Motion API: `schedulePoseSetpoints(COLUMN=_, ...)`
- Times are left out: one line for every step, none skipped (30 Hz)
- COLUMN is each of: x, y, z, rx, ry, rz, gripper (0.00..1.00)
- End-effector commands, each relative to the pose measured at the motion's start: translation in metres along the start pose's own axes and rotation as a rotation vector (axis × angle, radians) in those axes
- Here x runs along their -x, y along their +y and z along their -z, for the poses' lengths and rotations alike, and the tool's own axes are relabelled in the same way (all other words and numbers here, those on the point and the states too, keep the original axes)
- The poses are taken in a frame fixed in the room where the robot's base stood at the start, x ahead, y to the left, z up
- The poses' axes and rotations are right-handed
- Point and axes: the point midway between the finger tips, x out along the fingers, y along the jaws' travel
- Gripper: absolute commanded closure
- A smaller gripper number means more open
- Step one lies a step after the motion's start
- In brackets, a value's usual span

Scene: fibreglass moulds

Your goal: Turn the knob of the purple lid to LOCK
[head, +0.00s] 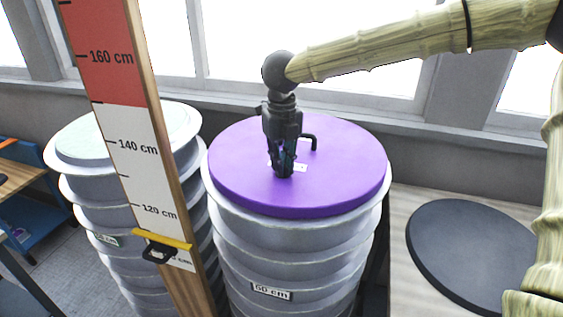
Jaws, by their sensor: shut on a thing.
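The purple lid (345,175) lies flat on top of a ribbed grey barrel (290,255) with a "50 cm" label. My gripper (284,172) points down at the lid's middle, with its fingers shut on the knob there. The knob itself is mostly hidden behind the fingers. A small white label (301,168) shows partly beside the fingers; its writing is too small to read. A dark bent handle (312,139) stands on the lid just behind and to the right of my gripper.
A second ribbed barrel with a pale lid (75,140) stands at left. An upright measuring board (125,145) with a yellow slider (162,240) stands in front, between the barrels. A black round disc (475,255) lies on the surface at right. Windows line the back wall.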

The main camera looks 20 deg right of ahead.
Motion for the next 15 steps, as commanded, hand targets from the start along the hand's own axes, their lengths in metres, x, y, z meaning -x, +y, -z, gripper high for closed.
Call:
schedulePoseSetpoints(x=0.0003, y=0.0001, z=0.0, rx=0.014, ry=0.0, rz=0.0, gripper=1.0)
schedulePoseSetpoints(x=0.0004, y=0.0001, z=0.0, rx=0.023, ry=0.0, rz=0.0, gripper=1.0)
schedulePoseSetpoints(x=0.0005, y=0.0001, z=0.0, rx=0.031, ry=-0.001, rz=0.0, gripper=1.0)
schedulePoseSetpoints(x=0.0005, y=0.0001, z=-0.0001, rx=0.037, ry=-0.001, rz=0.0, gripper=1.0)
schedulePoseSetpoints(x=0.0006, y=0.0002, z=-0.0001, rx=0.041, ry=-0.001, rz=0.0, gripper=1.0)
schedulePoseSetpoints(x=0.0006, y=0.0002, z=-0.0001, rx=0.047, ry=-0.001, rz=0.0, gripper=1.0)
schedulePoseSetpoints(x=0.0006, y=0.0002, z=-0.0001, rx=0.051, ry=-0.001, rz=0.0, gripper=1.0)
schedulePoseSetpoints(x=0.0006, y=0.0002, z=-0.0002, rx=0.053, ry=-0.001, rz=0.0, gripper=1.0)
schedulePoseSetpoints(x=0.0006, y=0.0002, z=-0.0002, rx=0.055, ry=-0.001, rz=0.0, gripper=1.0)
schedulePoseSetpoints(x=0.0007, y=0.0003, z=-0.0002, rx=0.056, ry=-0.001, rz=0.0, gripper=1.0)
schedulePoseSetpoints(x=0.0007, y=0.0003, z=-0.0002, rx=0.057, ry=-0.001, rz=0.0, gripper=1.0)
schedulePoseSetpoints(x=0.0006, y=0.0003, z=-0.0002, rx=0.057, ry=-0.001, rz=0.0, gripper=1.0)
schedulePoseSetpoints(x=0.0007, y=0.0003, z=-0.0002, rx=0.057, ry=-0.001, rz=0.0, gripper=1.0)
schedulePoseSetpoints(x=0.0007, y=0.0003, z=-0.0002, rx=0.057, ry=-0.001, rz=0.0, gripper=1.0)
schedulePoseSetpoints(x=0.0006, y=0.0003, z=-0.0002, rx=0.057, ry=-0.001, rz=0.0, gripper=1.0)
